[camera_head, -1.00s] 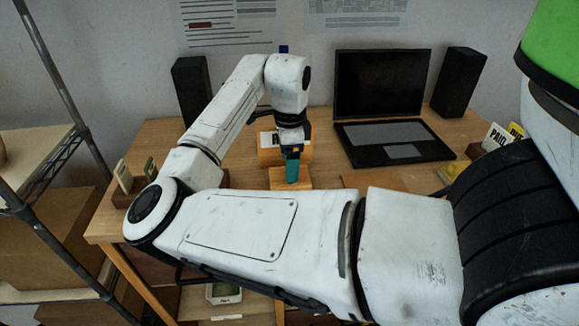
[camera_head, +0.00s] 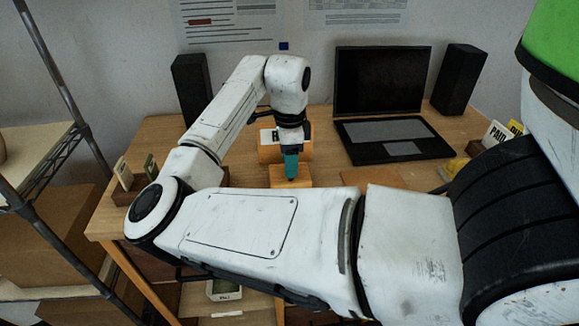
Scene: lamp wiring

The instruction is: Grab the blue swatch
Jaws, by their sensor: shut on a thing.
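My gripper (camera_head: 291,163) points down at the middle of the desk, just above a small wooden block (camera_head: 291,182). It is shut on a narrow teal-blue piece, which I take to be the blue swatch (camera_head: 291,166). The piece is small, and I cannot clearly tell where the fingers end and the swatch begins. Its lower end is at the block's top; I cannot tell whether they touch.
A wooden holder with a white label (camera_head: 268,137) stands close behind my gripper. An open laptop (camera_head: 385,140) is to the right, between two black speakers (camera_head: 459,78) (camera_head: 191,88). Small tags (camera_head: 123,173) stand at the desk's left. A wire shelf (camera_head: 60,90) is further left.

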